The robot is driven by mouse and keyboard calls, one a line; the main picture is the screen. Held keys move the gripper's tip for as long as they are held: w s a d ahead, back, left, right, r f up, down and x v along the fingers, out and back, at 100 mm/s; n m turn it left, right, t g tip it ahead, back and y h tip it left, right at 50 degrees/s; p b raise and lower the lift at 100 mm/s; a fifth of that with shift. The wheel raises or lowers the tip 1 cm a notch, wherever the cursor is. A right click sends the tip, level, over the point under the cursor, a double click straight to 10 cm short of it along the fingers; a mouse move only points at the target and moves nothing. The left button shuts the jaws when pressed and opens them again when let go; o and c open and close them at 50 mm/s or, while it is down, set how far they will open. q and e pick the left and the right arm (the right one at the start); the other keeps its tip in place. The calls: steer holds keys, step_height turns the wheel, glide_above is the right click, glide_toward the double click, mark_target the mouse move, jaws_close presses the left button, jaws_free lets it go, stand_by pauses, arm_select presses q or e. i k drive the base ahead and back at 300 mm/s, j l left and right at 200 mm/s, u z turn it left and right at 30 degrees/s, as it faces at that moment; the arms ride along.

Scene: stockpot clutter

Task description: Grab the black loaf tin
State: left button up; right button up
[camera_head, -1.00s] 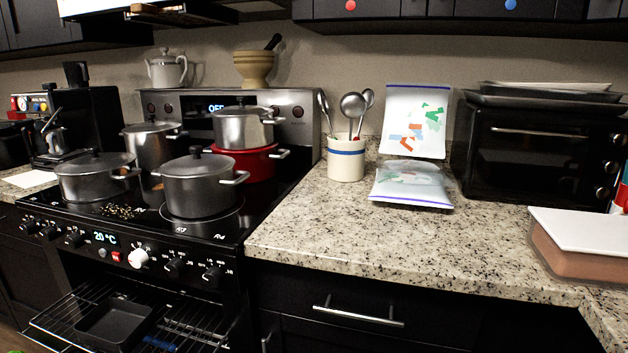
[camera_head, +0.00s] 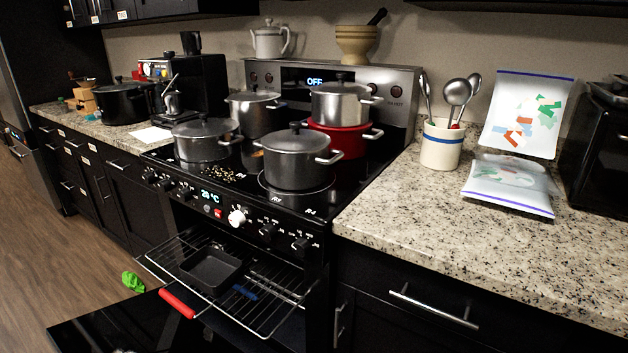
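The black loaf tin (camera_head: 211,266) is a rectangular, empty-looking tin. It sits on the wire oven rack (camera_head: 262,322), toward the rack's left side. The rack is pulled out of the oven below the stove's control panel. A blue item (camera_head: 244,291) lies beside the tin on its right, and a red handle-like item (camera_head: 177,303) is at the rack's front left. Neither of my grippers shows in the head view.
The black oven door (camera_head: 130,325) hangs open low in front. Several pots, including a grey one (camera_head: 297,165), stand on the cooktop above. A green crumpled item (camera_head: 133,281) lies on the wooden floor (camera_head: 60,260), which is otherwise clear at left.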

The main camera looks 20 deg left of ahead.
mark_target(213, 272)
steer(key=k+l+u, duration=0.1)
steer(key=u, duration=1.35)
